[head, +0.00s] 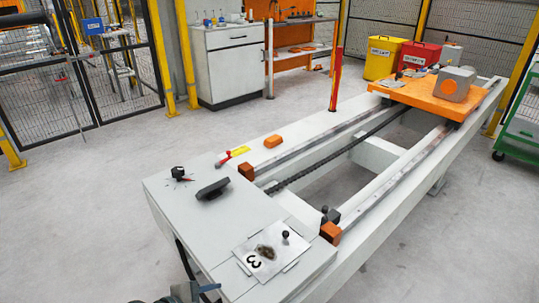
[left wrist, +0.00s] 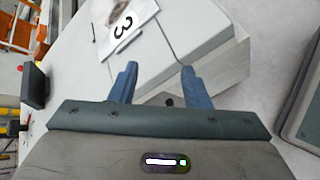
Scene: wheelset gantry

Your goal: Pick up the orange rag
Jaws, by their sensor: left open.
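A small orange piece (head: 273,141), which looks like the folded orange rag, lies on the pale gantry frame (head: 300,128) beside the yellow tag, left of the near rail. I cannot be sure of its cloth texture. It does not show in the left wrist view. My left gripper (left wrist: 159,84) has its two blue fingers spread apart with nothing between them, near the edge of the pale table end. In the head view only part of it (head: 182,293) shows at the bottom edge, well away from the orange piece. My right gripper is not in view.
On the near table end (head: 190,228) are a black handle-like block (head: 213,189), a black knob (head: 178,172), a red-handled lever (head: 224,158) and a plate marked 3 (head: 268,252). Orange stops (head: 247,171) cap the rails. An orange trolley (head: 432,96) stands at the far end.

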